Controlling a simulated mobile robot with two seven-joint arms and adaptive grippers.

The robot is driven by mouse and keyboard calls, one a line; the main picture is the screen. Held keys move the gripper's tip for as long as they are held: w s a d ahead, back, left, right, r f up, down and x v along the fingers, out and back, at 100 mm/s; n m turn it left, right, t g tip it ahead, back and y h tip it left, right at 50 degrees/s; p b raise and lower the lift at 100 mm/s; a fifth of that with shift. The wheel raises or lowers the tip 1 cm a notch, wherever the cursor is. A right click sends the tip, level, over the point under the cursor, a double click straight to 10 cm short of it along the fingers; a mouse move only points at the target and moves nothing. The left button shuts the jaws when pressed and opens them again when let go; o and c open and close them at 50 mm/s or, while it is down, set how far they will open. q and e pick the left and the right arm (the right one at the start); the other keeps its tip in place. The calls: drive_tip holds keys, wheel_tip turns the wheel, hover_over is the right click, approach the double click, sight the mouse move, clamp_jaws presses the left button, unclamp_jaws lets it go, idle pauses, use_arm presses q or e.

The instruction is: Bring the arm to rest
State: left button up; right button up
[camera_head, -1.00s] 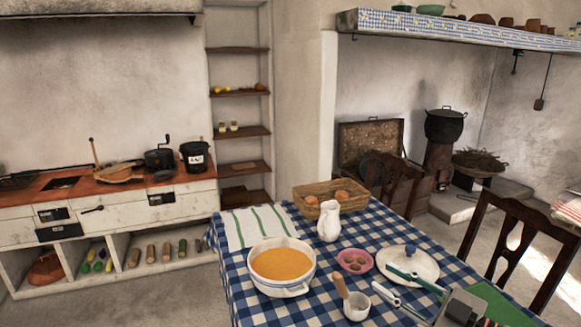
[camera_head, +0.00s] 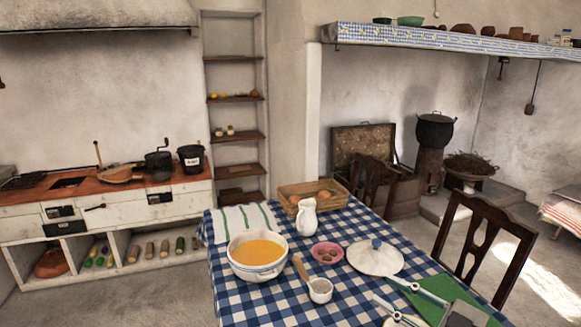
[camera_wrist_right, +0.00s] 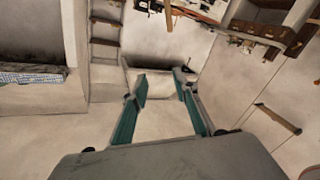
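My right gripper (camera_head: 383,287) is in the lower right of the head view, over the blue-checked table (camera_head: 235,300). Its two fingers are spread, with nothing between them. It appears just in front of a white lid with a blue knob (camera_head: 375,260) and partly over a green cloth (camera_head: 440,288). My left gripper is in neither view.
On the table stand a tureen of orange soup (camera_head: 257,251), a white jug (camera_head: 307,217), a pink dish (camera_head: 327,253), a small white cup (camera_head: 320,290) and a basket (camera_head: 312,191). A dark wooden chair (camera_head: 484,237) stands at the right.

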drive_tip(key=s+a+f+m+g+h, duration=0.1)
drive_tip(key=s+f+h, duration=0.2)
drive_tip(key=f, duration=0.3)
drive_tip(key=s+a+f+m+h, duration=0.1)
drive_tip(key=s+f+h, duration=0.25)
drive_tip(key=f, duration=0.35)
drive_tip(key=s+d+f+m+g+h, duration=0.25)
drive_tip(key=s+d+h, duration=0.25)
drive_tip(key=s+d, duration=0.25)
drive_tip(key=s+d+f+m+g+h, duration=0.25)
drive_tip(key=s+d+f+h, duration=0.2)
drive_tip(key=s+d, duration=0.35)
use_arm(q)
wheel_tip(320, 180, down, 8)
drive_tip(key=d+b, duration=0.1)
drive_tip(key=b, duration=0.7)
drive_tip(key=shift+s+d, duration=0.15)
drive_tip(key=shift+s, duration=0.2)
use_arm(e)
drive_tip(key=w+a+f+m+t+y, duration=0.1)
drive_tip(key=a+f+y, duration=0.2)
drive_tip(key=a+f, duration=0.4)
drive_tip(key=w+a+f+m+t+y, duration=0.1)
drive_tip(key=a+f+t+y, duration=0.1)
drive_tip(key=a+f, duration=0.6)
wheel_tip(320, 180, down, 8)
drive_tip(key=shift+r+m+y, duration=0.1)
drive_tip(key=shift+m+y, duration=0.2)
drive_tip(key=shift+y, duration=0.5)
